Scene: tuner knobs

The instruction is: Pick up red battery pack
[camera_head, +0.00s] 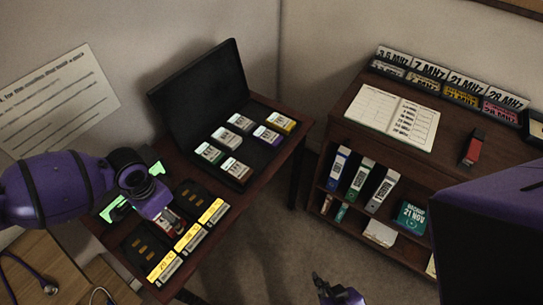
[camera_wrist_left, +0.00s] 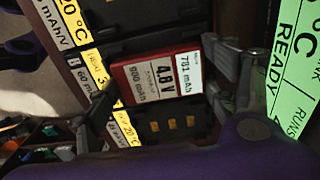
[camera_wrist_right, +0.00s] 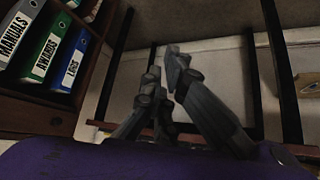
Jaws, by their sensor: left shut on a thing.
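The pack is at the charger bays (camera_head: 145,250) on the left table, mostly hidden by the gripper in the head view. I cannot tell whether it touches the bay. My right gripper (camera_head: 322,287) is empty over the floor; its fingers look close together in the right wrist view (camera_wrist_right: 164,68).
An open black case (camera_head: 262,153) with several labelled packs lies behind the charger. A green READY display (camera_wrist_left: 295,80) is beside the gripper. At right, a shelf desk (camera_head: 350,92) carries binders, an open book and a red-black object (camera_head: 473,147). Floor lies between.

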